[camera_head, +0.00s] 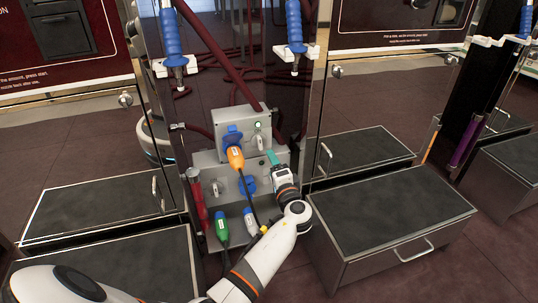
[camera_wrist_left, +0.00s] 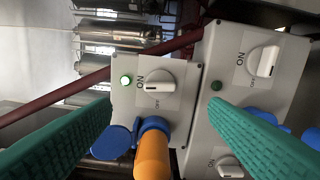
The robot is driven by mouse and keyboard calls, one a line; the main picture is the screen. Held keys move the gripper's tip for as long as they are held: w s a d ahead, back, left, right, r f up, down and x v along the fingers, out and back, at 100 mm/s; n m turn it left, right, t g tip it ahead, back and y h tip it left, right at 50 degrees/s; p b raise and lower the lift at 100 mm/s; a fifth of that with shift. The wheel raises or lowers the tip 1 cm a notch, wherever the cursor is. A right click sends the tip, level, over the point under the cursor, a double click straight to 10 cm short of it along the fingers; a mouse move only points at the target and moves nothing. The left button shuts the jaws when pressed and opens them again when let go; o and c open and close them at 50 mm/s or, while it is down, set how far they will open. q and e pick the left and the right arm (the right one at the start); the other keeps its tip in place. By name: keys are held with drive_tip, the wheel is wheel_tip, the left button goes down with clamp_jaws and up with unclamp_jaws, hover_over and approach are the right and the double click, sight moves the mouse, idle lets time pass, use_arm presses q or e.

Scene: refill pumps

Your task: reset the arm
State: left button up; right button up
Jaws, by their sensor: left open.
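My left gripper (camera_head: 272,158) has green fingers and is in front of the grey socket boxes, right of the orange plug (camera_head: 235,157). It is open with nothing between its fingers. In the left wrist view its fingers (camera_wrist_left: 162,105) spread wide, apart from the box faces. The orange plug (camera_wrist_left: 152,160) sits in a blue socket (camera_wrist_left: 153,127). Above it are a white rotary switch (camera_wrist_left: 158,82) and a lit green lamp (camera_wrist_left: 126,80). My right gripper is not in view.
Green (camera_head: 221,228) and white (camera_head: 250,220) plugs stand below the boxes, with a red item (camera_head: 197,200) at their left. Metal cabinets with dark tops flank them, one at the right (camera_head: 390,210). Blue-handled nozzles (camera_head: 171,38) hang above. A dark red hose (camera_head: 215,45) crosses behind.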

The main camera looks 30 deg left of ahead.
use_arm(q)
drive_tip(key=shift+s+d, duration=0.25)
drive_tip(key=shift+d, duration=0.05)
